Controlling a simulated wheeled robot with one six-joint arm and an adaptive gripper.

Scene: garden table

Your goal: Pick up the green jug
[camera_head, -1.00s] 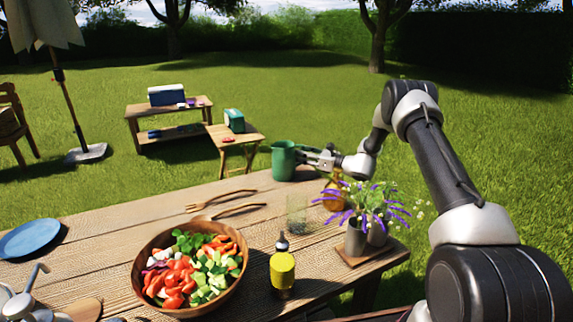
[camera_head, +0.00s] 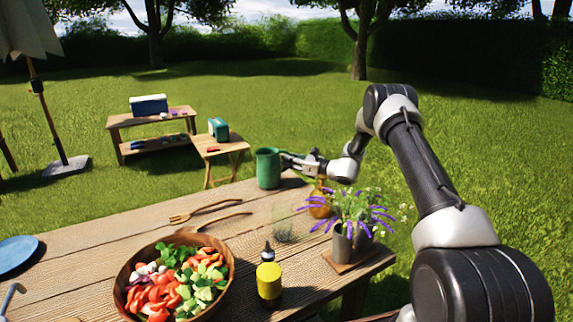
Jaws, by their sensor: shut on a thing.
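The green jug (camera_head: 267,169) is upright at the far end of the wooden table (camera_head: 120,225). My gripper (camera_head: 286,160) reaches it from the right and is shut on its right side, where the handle would be. The fingertips are small in this view and partly merge with the jug. I cannot tell whether the jug's base touches the tabletop or is just above it.
An amber bottle (camera_head: 319,203) stands below my gripper. A clear glass (camera_head: 284,222) and potted purple flowers (camera_head: 345,246) are nearer. A salad bowl (camera_head: 226,285), yellow bottle (camera_head: 269,281) and wooden servers (camera_head: 205,210) occupy the table. Grass lies beyond.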

